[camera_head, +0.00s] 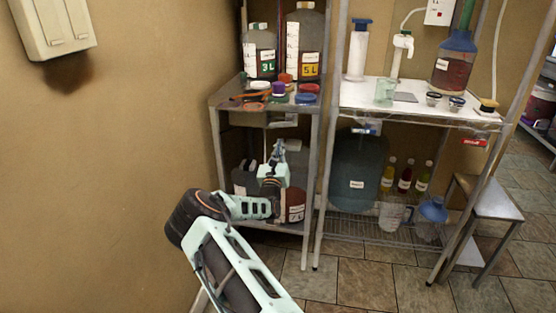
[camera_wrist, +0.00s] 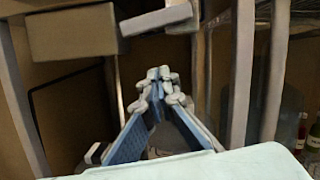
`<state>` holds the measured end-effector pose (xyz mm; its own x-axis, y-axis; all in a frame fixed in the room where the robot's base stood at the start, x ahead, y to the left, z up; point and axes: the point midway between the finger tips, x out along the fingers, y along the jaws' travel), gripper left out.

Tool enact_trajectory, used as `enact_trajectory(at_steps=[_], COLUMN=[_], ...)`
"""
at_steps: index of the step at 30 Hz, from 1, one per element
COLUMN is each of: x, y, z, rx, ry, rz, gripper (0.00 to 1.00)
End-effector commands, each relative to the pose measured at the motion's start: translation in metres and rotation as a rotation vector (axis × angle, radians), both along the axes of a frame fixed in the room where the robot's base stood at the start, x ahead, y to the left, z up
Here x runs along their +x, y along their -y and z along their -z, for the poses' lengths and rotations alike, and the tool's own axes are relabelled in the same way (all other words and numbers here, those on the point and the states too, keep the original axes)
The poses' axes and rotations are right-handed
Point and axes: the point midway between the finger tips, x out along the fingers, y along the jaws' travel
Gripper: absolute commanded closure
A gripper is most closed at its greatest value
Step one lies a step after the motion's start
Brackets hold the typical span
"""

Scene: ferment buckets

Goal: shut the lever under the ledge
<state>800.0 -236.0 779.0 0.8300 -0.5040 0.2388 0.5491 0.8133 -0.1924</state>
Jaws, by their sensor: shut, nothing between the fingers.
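The ledge (camera_head: 262,106) is the edge of the left rack's upper shelf. Under it, a small grey bar (camera_head: 284,124), apparently the lever, shows just above my gripper (camera_head: 279,150). In the wrist view a grey bar (camera_wrist: 155,18) lies near the top, to the right of a brown box-like block (camera_wrist: 65,30); I take this bar for the lever, and its pivot is unclear. My gripper (camera_wrist: 160,82) is shut and empty, its fingertips together below the bar. They look apart from it, though the depth is hard to judge.
Dark containers (camera_head: 296,203) stand on the lower shelf behind my gripper. Rack posts (camera_head: 312,190) rise close on the right. Caps and small tools (camera_head: 278,89) lie on the shelf above. A blue water jug (camera_head: 357,175) stands in the right rack. The wall is at left.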

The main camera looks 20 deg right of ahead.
Motion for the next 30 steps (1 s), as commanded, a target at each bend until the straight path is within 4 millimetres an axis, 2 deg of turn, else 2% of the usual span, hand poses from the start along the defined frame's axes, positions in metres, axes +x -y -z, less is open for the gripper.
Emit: enact_trajectory(at_steps=[1, 3, 9, 22, 30], x=[0.006, 0.006, 0.007, 0.007, 0.01], y=[0.003, -0.002, -0.004, -0.005, -0.008], z=[-0.003, -0.017, -0.036, -0.041, -0.059], rx=[0.001, 0.001, 0.001, 0.003, 0.111], ry=[0.003, 0.003, 0.001, 0.001, 0.074], rz=[-0.001, -0.001, 0.001, 0.0, 0.001], gripper=[1.0, 1.0, 1.0, 1.0, 1.0])
